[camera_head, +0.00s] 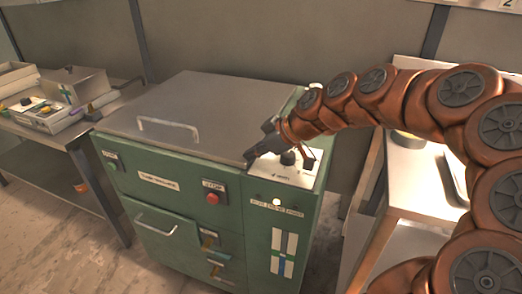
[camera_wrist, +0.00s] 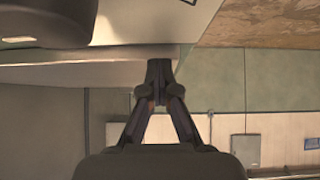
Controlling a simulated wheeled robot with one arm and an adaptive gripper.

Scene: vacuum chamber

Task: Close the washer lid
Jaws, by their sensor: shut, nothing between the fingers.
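The washer (camera_head: 150,207) is a green cabinet in the middle of the head view. Its grey metal lid (camera_head: 185,105) lies flat across the top, and I see no gap under it. A bar handle (camera_head: 168,130) sits near the lid's front edge. My gripper (camera_head: 250,158) is at the lid's front right corner, beside the control panel; I cannot tell whether it touches the lid. In the wrist view my gripper (camera_wrist: 160,68) has its fingers together with nothing between them. A pale surface close to the fingertips there is not clear enough to name.
A control panel (camera_head: 310,170) with a dark knob is right of the lid. A red button (camera_head: 212,198) is on the washer's front. A table with boxes (camera_head: 85,85) stands left. A white bench (camera_head: 410,190) stands right, behind my arm. Floor is open at front left.

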